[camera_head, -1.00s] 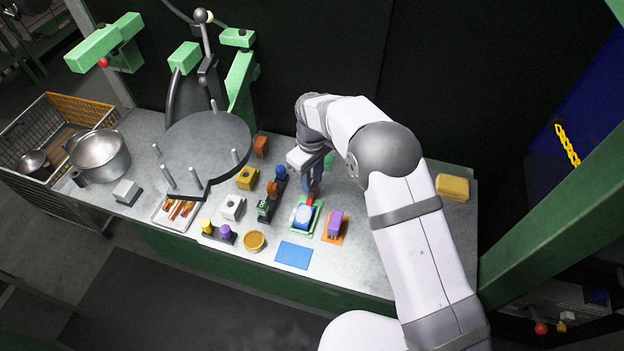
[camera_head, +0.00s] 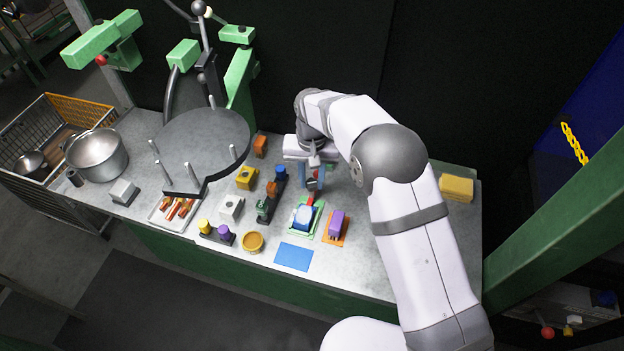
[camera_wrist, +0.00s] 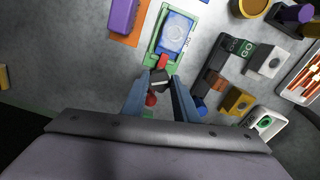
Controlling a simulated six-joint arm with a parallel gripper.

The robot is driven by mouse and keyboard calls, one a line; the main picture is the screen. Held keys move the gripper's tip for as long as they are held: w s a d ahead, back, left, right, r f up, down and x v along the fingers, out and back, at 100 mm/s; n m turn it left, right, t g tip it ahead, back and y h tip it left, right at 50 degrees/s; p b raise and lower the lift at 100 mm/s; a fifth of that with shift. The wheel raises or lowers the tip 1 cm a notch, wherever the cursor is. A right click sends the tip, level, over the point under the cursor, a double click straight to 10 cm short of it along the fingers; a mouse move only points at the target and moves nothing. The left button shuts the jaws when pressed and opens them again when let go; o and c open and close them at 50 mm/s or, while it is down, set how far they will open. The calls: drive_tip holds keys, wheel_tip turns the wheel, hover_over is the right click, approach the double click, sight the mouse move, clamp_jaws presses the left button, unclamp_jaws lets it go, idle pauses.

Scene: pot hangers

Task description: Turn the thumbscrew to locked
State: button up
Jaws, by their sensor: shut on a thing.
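A green fixture (camera_wrist: 151,54) holds a blue block (camera_wrist: 176,33) with a pale round mark. In the head view the fixture (camera_head: 320,205) stands near the front of the bench, with the blue block (camera_head: 303,217) in it. A red piece (camera_wrist: 163,62) sits at the block's end nearest my gripper. Beside it is a small dark piece with a pale face, apparently the thumbscrew (camera_wrist: 159,79). My gripper (camera_wrist: 159,78) is shut around this piece, one finger on each side. In the head view my gripper (camera_head: 313,189) points down there; its fingers partly hide the piece.
A purple block on an orange base (camera_head: 336,226) stands close right of the fixture. Dark holders with blue and orange parts (camera_head: 267,203) stand left. A flat blue patch (camera_head: 293,256) lies in front. A round grey disc with pegs (camera_head: 205,145) overhangs the bench's left part.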

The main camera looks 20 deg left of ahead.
sight(311, 183)
drive_tip(key=m, duration=0.4)
drive_tip(key=shift+m, duration=0.3)
drive_tip(key=shift+w+a+r+m+b, duration=0.1)
drive_tip(key=shift+m+b, duration=0.2)
drive_tip(key=shift+m, duration=1.3)
drive_tip(key=o, duration=1.1)
drive_tip(key=shift+c, duration=0.2)
drive_tip(key=shift+r+b, duration=1.2)
drive_tip(key=shift+r, duration=2.45)
